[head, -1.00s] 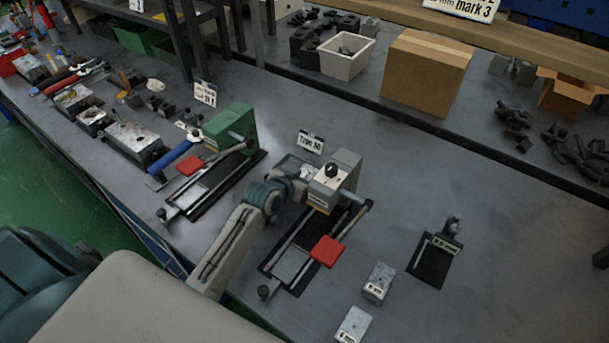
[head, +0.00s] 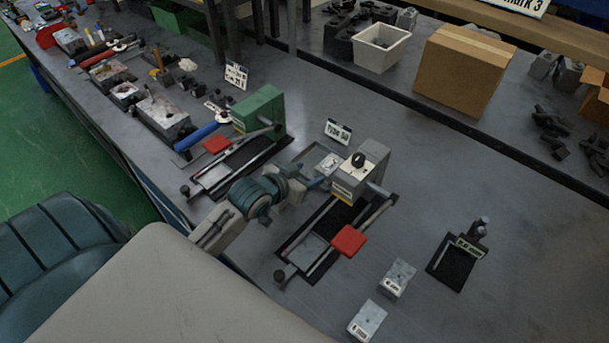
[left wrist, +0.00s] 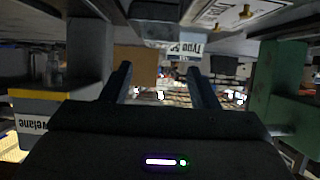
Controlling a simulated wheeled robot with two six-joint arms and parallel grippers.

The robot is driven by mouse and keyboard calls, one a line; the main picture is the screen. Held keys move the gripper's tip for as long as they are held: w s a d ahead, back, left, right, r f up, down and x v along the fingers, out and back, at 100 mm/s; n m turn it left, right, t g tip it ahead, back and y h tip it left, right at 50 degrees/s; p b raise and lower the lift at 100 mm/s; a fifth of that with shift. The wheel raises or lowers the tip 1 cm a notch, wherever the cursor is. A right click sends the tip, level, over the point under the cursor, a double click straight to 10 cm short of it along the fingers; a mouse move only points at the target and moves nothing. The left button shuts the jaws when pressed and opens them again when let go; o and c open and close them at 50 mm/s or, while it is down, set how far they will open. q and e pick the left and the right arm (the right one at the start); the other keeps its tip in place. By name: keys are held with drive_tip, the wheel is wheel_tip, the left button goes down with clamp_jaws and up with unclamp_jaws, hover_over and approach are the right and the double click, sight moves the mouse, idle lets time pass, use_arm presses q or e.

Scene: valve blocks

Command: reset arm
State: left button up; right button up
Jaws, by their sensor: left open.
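My left arm (head: 262,195) reaches in from the lower left over the bench. My left gripper (head: 318,183) is beside the left side of a grey block machine (head: 358,182) with a black knob, near a small grey block (head: 328,165). In the left wrist view, the two dark fingers of my left gripper (left wrist: 160,85) stand apart with nothing between them. That view is upside down; it shows the grey machine with its yellow stripe (left wrist: 38,94) at left and a green machine (left wrist: 284,75) at right. My right gripper is not in view.
The green machine (head: 258,112) stands left of my arm. A red pad (head: 348,241) lies in front of the grey machine. Two labelled metal blocks (head: 397,278) (head: 367,320) and a black stand (head: 452,265) are to the right. A "Type 50" sign (head: 338,131) stands behind.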

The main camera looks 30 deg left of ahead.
use_arm(q)
drive_tip(key=shift+s+r, duration=0.15)
drive_tip(key=shift+s, duration=0.1)
idle(0.3)
